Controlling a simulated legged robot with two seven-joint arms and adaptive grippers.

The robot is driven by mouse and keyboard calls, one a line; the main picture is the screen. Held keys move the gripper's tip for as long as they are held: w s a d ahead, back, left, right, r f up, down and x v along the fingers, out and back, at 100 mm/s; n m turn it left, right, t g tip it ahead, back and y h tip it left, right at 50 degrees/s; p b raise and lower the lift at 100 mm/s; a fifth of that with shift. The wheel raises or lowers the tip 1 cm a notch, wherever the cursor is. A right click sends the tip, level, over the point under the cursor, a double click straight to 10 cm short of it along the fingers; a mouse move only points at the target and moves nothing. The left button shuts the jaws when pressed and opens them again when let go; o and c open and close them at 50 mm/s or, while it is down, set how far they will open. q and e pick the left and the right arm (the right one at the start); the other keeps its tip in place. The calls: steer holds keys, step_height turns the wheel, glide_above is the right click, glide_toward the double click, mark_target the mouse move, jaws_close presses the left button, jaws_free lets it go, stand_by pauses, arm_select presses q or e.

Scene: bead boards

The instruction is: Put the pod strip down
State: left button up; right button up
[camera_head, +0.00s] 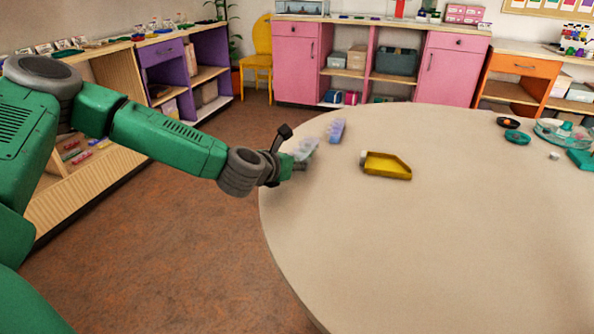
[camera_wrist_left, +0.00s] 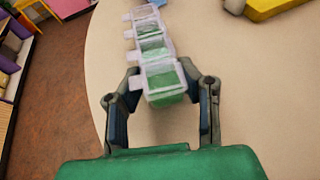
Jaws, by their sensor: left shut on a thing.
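The pod strip (camera_wrist_left: 153,47) is a row of translucent lidded pods with green in them. In the left wrist view it runs from between my fingers up to the top edge. My left gripper (camera_head: 293,155) is at the left edge of the round table. It is shut on the near end pod, with one finger on each side, as the left wrist view (camera_wrist_left: 160,76) shows. In the head view the pale strip (camera_head: 307,148) is small and partly behind the gripper. I cannot tell whether it touches the table. My right gripper is not in view.
A yellow tray (camera_head: 386,174) lies on the round table (camera_head: 430,240), right of the strip. A small lavender-blue piece (camera_head: 337,131) is just beyond the strip. Dark and teal dishes (camera_head: 517,136) stand at the far right. The table's front and middle are clear.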

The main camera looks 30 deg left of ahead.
arm_select(q)
steer(key=shift+f, duration=0.95)
steer(key=shift+b, duration=0.3)
steer(key=shift+f, duration=0.2)
steer(key=o, duration=1.1)
steer(key=shift+o, duration=0.2)
